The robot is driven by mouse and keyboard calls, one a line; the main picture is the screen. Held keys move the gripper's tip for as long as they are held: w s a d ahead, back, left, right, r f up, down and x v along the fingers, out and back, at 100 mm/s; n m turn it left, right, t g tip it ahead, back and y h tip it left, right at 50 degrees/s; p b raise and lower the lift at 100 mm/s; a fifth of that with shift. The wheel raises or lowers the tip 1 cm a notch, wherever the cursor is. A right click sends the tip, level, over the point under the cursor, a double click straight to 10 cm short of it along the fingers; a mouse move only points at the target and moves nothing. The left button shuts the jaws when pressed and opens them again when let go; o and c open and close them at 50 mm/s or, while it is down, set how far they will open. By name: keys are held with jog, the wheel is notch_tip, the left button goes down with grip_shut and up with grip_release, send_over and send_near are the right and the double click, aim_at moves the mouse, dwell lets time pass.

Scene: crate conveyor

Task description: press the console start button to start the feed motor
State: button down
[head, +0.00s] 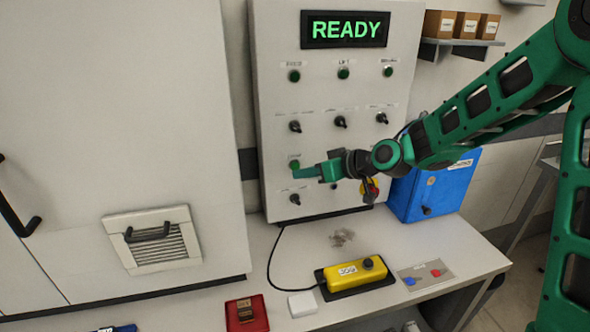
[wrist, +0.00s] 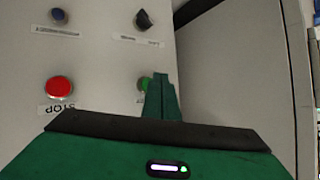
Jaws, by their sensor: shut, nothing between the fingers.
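The console (head: 330,90) is an upright pale panel with a display (head: 345,29) reading READY in green. A green button (head: 294,164) sits at its left, just above my gripper's tips. My gripper (head: 299,173) is shut and empty, reaching in from the right close to the panel. In the wrist view the shut fingers (wrist: 160,82) overlap the right part of the green button (wrist: 143,84). I cannot tell whether they touch it. The green button's label is mostly hidden. A red button (wrist: 59,87) labelled STOP, upside down in this view, is left of the fingers.
Green indicators (head: 343,73) and black knobs (head: 340,122) fill the panel above. A red-and-yellow control (head: 369,190) sits beneath my arm. A blue box (head: 436,185) stands right. A yellow JOG pendant (head: 352,274) and red tray (head: 246,314) lie on the bench.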

jog(key=shift+w, duration=0.15)
dwell(0.4)
jog(key=shift+w+a, duration=0.15)
jog(key=shift+w, duration=0.1)
jog(key=shift+w+a, duration=0.1)
jog(key=shift+w, duration=0.3)
dwell(0.8)
jog(key=shift+s+r, duration=0.1)
dwell(0.3)
jog(key=shift+s+d, duration=0.25)
jog(key=shift+s, duration=0.45)
jog(key=s, duration=0.2)
jog(key=s+d, duration=0.1)
jog(key=s, duration=0.1)
jog(key=shift+s+d, duration=0.15)
jog(key=shift+s, duration=0.25)
dwell(0.4)
